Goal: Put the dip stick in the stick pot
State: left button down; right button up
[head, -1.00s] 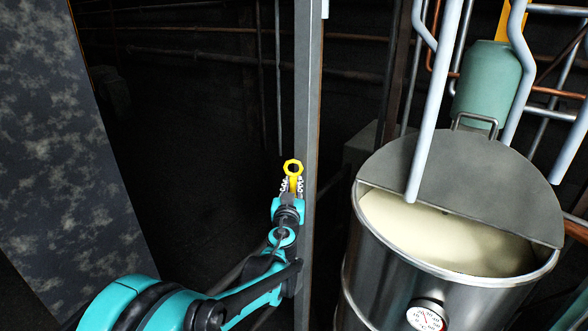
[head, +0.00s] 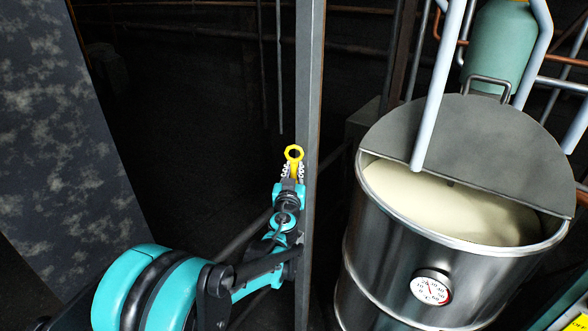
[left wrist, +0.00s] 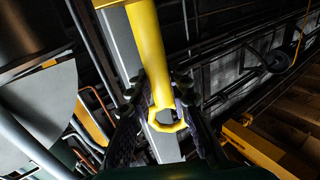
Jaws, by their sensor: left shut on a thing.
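My left gripper (head: 292,172) is shut on a yellow stick with a ring-shaped end, the dip stick (head: 294,154). In the head view it is held in front of a grey upright post. In the left wrist view the dip stick (left wrist: 150,50) runs up out of the picture, and its ring end lies between the fingers of my left gripper (left wrist: 162,112). The stick's far end is out of sight. I see no stick pot that I can make out for sure. My right gripper is not in view.
A steel vat (head: 395,235) of pale liquid (head: 450,205) stands at the right, with a half lid (head: 480,140) and a dial (head: 431,287). A pale pipe (head: 437,100) hangs over it. A grey post (head: 311,90) stands beside my left arm. A mottled panel (head: 60,130) is at the left.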

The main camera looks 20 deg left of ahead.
pick_arm(q)
notch_tip(320, 180, down, 3)
jog(key=shift+w+r+b, duration=0.1)
jog(key=shift+b, duration=0.85)
notch_tip(320, 180, down, 2)
jog(key=shift+b, duration=0.95)
jog(key=shift+f+b, duration=2.1)
jog(key=shift+f, duration=0.2)
jog(key=shift+f+b, duration=1.1)
jog(key=shift+f, duration=0.1)
jog(key=c, duration=1.3)
grip_release()
